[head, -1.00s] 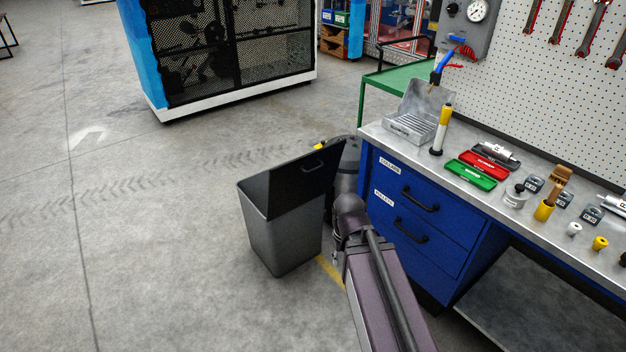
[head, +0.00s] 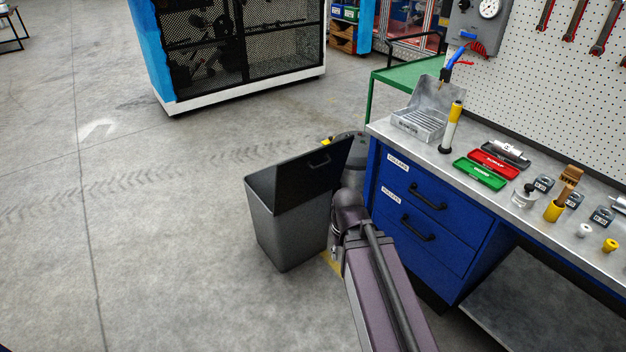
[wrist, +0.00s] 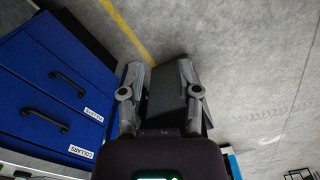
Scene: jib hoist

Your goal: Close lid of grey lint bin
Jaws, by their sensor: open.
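The grey lint bin (head: 283,240) stands on the floor left of the blue drawer bench in the head view. In the head view my gripper is hidden behind my arm.
The blue drawer bench (head: 430,215) stands close right of the bin; its drawers (wrist: 55,90) show at left in the wrist view. A dark rounded canister (head: 352,150) is behind the lid. A mesh cabinet (head: 240,50) stands farther back. The floor left of the bin is clear.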

